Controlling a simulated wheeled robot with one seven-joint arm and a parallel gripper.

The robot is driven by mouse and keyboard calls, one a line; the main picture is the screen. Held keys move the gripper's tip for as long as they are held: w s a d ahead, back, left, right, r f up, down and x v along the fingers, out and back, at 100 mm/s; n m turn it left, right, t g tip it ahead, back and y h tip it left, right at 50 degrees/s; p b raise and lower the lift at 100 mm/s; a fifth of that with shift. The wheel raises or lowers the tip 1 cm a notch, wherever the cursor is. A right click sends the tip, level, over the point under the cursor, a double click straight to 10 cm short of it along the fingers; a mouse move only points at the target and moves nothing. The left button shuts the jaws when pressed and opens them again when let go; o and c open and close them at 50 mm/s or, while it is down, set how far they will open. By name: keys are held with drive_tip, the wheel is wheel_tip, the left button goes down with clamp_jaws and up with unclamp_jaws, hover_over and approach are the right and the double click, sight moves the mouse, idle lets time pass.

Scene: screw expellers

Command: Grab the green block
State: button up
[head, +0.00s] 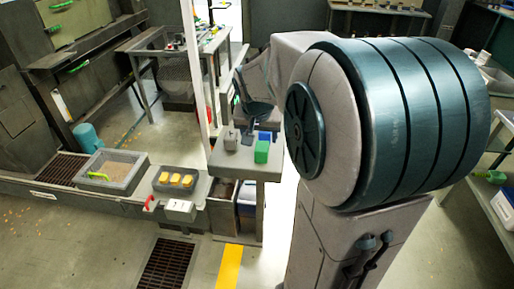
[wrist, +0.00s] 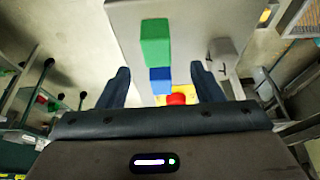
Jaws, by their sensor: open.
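The green block (head: 262,153) stands on a small grey table (head: 232,165) in the head view, near the table's right side. In the wrist view the green block (wrist: 155,42) is at upper centre, with a blue block (wrist: 160,80) right below it in the picture. My gripper (wrist: 160,72) is open, one dark finger on each side. The blue block shows between the fingers, and the green block lies just past the fingertips. Nothing is held. In the head view my arm covers much of the right side.
A grey object (head: 231,140) sits left of the blocks on the table. A red round thing (wrist: 177,98) on yellow shows below the blue block in the wrist view. A black tray with yellow blocks (head: 175,180) and a grey bin (head: 112,172) stand farther left.

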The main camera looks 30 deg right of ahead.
sight(262, 147)
drive_tip(key=x, duration=0.7)
drive_tip(key=shift+s+d+f+p, duration=0.15)
drive_tip(key=shift+s+f+p, duration=0.05)
drive_tip(key=shift+f+p, duration=0.15)
drive_tip(key=c, duration=1.1)
